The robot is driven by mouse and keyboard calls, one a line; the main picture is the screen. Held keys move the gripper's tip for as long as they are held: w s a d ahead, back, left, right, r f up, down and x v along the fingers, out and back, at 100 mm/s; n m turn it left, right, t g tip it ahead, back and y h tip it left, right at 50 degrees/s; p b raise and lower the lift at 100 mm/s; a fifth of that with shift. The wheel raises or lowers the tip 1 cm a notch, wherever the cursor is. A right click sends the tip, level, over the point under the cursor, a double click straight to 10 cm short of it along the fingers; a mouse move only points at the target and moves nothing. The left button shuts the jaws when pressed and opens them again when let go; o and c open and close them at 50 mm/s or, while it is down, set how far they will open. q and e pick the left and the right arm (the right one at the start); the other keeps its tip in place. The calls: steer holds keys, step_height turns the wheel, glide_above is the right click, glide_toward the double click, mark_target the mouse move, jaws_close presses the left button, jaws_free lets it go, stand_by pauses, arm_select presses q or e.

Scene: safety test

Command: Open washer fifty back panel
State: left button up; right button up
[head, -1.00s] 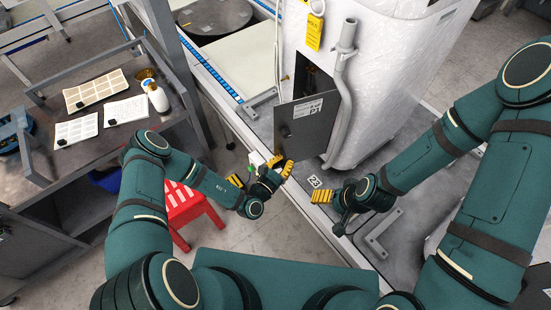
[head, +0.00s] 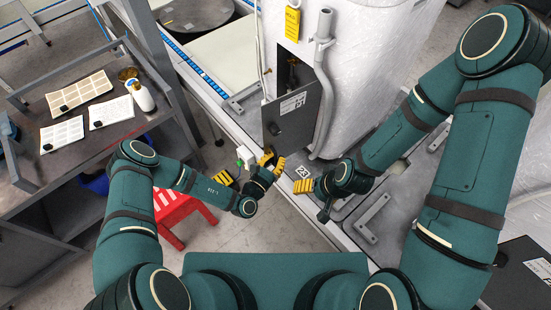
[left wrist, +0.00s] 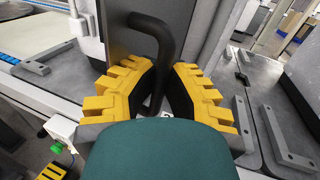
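The washer (head: 385,85) is a tall white wrapped machine at the upper middle of the head view. Its grey back panel (head: 298,113) stands swung out, with a dark opening (head: 291,72) behind its upper part. A small dark handle (head: 273,128) sits on the panel. The left wrist view shows it as a black curved bar (left wrist: 165,45). My left gripper (head: 272,162), with yellow-padded fingers, is just below the handle. In the wrist view its fingers (left wrist: 163,68) are apart, one on each side of the bar. My right gripper (head: 303,186) is below the panel; its opening is unclear.
A grey pipe (head: 322,90) runs down the washer beside the panel. A red stool (head: 180,208) stands on the floor at left. A dark table (head: 100,148) holds trays and a white bottle (head: 143,97). Metal brackets (head: 370,217) lie on the grey platform.

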arm_select(q)
steer(key=o, duration=0.4)
steer(key=shift+d, duration=0.1)
steer(key=shift+a, duration=0.2)
steer(key=v, duration=1.1)
steer(key=shift+s+a, duration=0.1)
steer(key=shift+s, duration=0.3)
